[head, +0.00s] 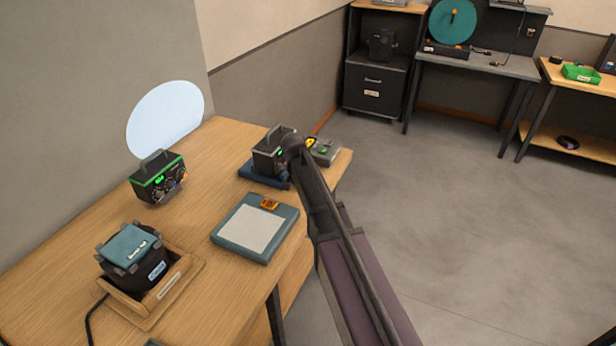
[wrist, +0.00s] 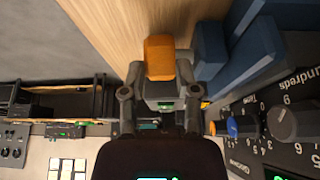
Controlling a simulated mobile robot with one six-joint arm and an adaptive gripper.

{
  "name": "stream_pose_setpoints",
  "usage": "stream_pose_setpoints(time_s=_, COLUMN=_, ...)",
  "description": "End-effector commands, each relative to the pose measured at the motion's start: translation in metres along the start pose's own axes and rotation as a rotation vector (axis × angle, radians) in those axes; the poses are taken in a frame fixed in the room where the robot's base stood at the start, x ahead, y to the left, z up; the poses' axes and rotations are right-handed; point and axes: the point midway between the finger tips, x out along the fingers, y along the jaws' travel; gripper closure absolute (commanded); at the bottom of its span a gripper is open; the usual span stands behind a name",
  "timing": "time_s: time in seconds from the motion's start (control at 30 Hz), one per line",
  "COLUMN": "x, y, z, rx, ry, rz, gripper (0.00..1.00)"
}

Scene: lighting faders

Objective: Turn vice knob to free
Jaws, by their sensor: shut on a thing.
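The blue vice (head: 262,178) stands on the wooden bench with a dark dial box (head: 270,150) held in it. In the wrist view its blue blocks (wrist: 262,58) show at the upper right, beside the box's dial face. The orange vice knob (wrist: 160,58) sits between the fingertips of my gripper (wrist: 160,72), which is shut on it. In the head view my gripper (head: 294,146) is at the right side of the dial box; my arm hides part of the vice there, and the knob's turn angle cannot be read.
A grey device (head: 325,155) lies just beyond my gripper near the bench edge. A teal pad (head: 230,243) with an orange piece is in front of the vice. A second dial box (head: 146,190) and a wooden tray (head: 190,282) are at the left. The floor at right is clear.

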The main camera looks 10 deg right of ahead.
Motion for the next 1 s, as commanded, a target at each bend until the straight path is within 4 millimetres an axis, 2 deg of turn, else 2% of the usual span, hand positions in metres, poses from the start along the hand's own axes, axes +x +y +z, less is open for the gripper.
stream_pose_setpoints(time_s=0.03, x=0.0015, y=0.0044, z=0.0063, rx=-0.001, ry=0.018, rz=0.007, gripper=1.0)
stream_pose_setpoints(time_s=0.3, x=-0.0002, y=0.0033, z=0.0064, rx=0.0, ry=0.088, rz=0.007, gripper=1.0)
stream_pose_setpoints(time_s=0.63, x=-0.0008, y=0.003, z=0.0057, rx=0.001, ry=0.091, rz=0.006, gripper=1.0)
stream_pose_setpoints(time_s=0.67, x=-0.0008, y=0.003, z=0.0057, rx=0.001, ry=0.091, rz=0.006, gripper=0.57)
stream_pose_setpoints(time_s=0.7, x=-0.0008, y=0.003, z=0.0057, rx=0.001, ry=0.091, rz=0.006, gripper=0.46)
stream_pose_setpoints(time_s=1.0, x=-0.0006, y=0.0014, z=0.0044, rx=0.001, ry=0.093, rz=0.003, gripper=0.46)
